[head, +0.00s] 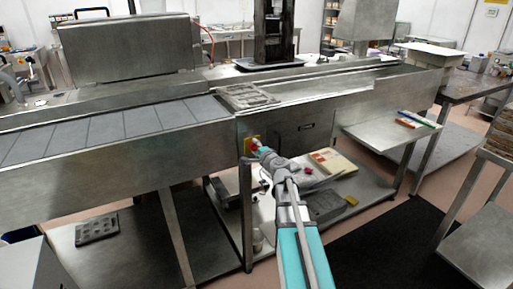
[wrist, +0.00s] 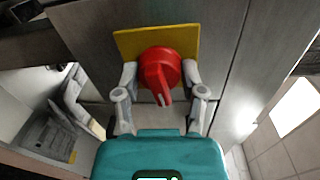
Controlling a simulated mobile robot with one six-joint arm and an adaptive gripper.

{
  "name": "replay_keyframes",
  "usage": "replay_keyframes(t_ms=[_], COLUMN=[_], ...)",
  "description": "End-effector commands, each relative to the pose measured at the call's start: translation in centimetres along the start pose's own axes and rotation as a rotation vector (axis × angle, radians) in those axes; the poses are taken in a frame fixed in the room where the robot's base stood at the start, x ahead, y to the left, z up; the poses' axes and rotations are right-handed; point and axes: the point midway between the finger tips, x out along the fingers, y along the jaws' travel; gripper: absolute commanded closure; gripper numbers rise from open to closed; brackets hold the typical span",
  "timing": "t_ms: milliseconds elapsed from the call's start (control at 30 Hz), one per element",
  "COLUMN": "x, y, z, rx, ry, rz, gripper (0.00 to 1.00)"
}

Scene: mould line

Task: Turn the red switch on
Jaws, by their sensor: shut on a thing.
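The red switch (wrist: 158,70) is a round rotary knob with a grip ridge, mounted on a yellow plate (wrist: 190,38) on the steel front of the machine. In the wrist view the ridge points down toward my gripper. In the head view the switch (head: 254,145) and its yellow plate (head: 247,146) show on the front panel below the conveyor, partly hidden by my gripper. My gripper (wrist: 162,82) has one finger on each side of the red knob and is shut on it.
The conveyor (head: 120,124) with grey plates runs along the machine top. A steel side shelf (head: 385,130) with small coloured items juts out to the right. A lower shelf (head: 345,195) holds boxes and papers. A dark mat (head: 385,245) lies on the floor at right.

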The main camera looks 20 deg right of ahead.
Motion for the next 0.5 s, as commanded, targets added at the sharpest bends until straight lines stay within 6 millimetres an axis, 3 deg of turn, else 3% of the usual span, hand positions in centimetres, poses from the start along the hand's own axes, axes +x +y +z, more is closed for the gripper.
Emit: replay_keyframes(t_ms=[500], x=[-0.09], y=[0.07], z=[0.08], rx=[0.136], ry=[-0.01], rz=[0.003], gripper=[0.95])
